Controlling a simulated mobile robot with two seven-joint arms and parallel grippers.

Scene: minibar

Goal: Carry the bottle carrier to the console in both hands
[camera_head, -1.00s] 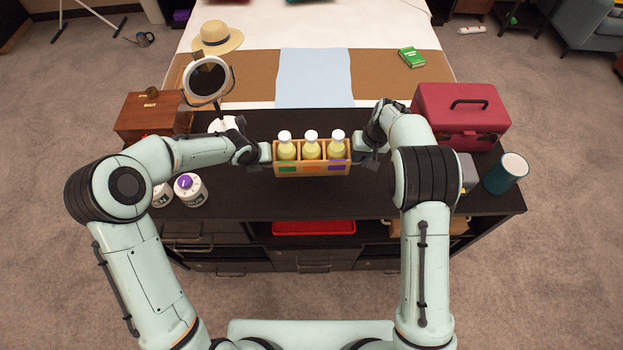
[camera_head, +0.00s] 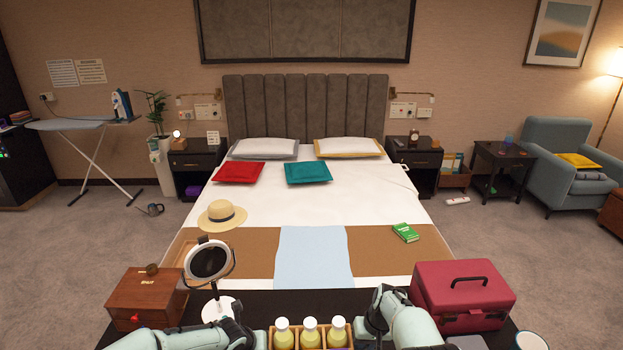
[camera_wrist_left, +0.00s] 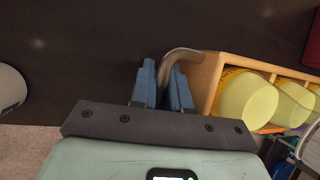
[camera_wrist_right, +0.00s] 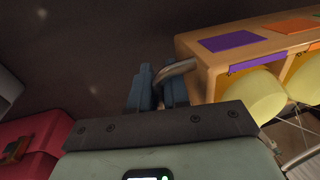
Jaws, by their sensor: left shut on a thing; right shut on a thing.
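The wooden bottle carrier (camera_head: 298,328) shows at the bottom edge of the head view, holding three yellow bottles with white caps, one being the middle bottle (camera_head: 310,334). Its lower part is cut off. In the left wrist view, my left gripper (camera_wrist_left: 165,85) is shut on the metal handle (camera_wrist_left: 184,54) at one end of the carrier (camera_wrist_left: 206,90). In the right wrist view, my right gripper (camera_wrist_right: 160,85) is shut on the handle (camera_wrist_right: 178,68) at the other end, beside purple and orange labels. The console (camera_head: 260,302) is the dark top below the carrier.
A wooden box (camera_head: 145,300) and a round mirror (camera_head: 208,262) stand left on the dark top. A red case (camera_head: 462,297) stands right, close to my right arm. A bed (camera_head: 310,205) with a hat (camera_head: 222,215) and green book (camera_head: 405,232) lies beyond.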

